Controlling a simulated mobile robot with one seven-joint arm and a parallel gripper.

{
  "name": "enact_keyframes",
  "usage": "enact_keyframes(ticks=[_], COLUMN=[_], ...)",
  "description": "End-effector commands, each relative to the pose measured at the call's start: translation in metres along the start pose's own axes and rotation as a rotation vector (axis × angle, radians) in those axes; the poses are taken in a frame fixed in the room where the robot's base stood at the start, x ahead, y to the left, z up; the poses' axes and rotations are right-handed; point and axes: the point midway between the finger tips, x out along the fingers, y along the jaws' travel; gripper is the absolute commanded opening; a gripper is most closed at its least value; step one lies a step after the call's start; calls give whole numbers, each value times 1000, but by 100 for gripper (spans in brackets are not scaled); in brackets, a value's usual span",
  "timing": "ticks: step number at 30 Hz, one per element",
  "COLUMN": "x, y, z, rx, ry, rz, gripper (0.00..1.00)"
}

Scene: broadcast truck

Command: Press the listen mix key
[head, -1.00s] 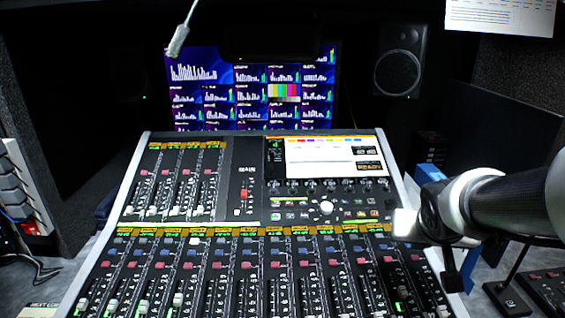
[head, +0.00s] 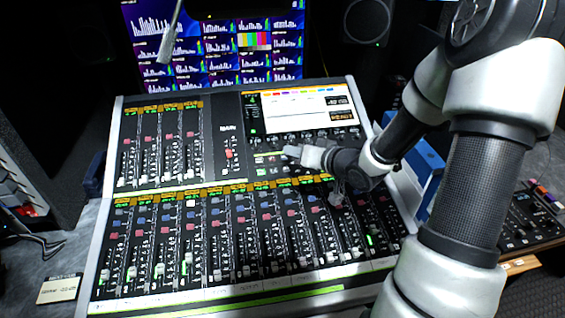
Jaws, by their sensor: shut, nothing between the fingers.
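The mixing console (head: 225,140) fills the middle of the head view. A group of small lit keys (head: 266,171) sits below its screen (head: 310,108). The key labels are too small to read, so I cannot tell which key is the listen mix key. My gripper (head: 293,152) is shut and empty, pointing left over the console, just under the row of knobs and near the lit keys. I cannot tell whether it touches the surface. My gripper and wrist hide the keys and ball at the right of that group.
Faders (head: 190,255) fill the console's front. A microphone (head: 169,42) hangs before the monitor wall (head: 215,55). A speaker (head: 367,22) stands behind. A second panel (head: 525,215) and a blue box (head: 425,165) are at the right. A card (head: 60,289) lies at the left.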

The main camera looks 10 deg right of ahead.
Motion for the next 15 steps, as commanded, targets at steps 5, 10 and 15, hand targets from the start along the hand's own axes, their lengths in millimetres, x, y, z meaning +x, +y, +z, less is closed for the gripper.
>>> enact_keyframes(ticks=[5, 10, 15], x=[0, 2, 14], y=[0, 2, 12], z=[0, 3, 14], rx=[-1, -1, -1], ry=[0, -1, -2], rz=[1, 2, 2], gripper=[0, 0, 0])
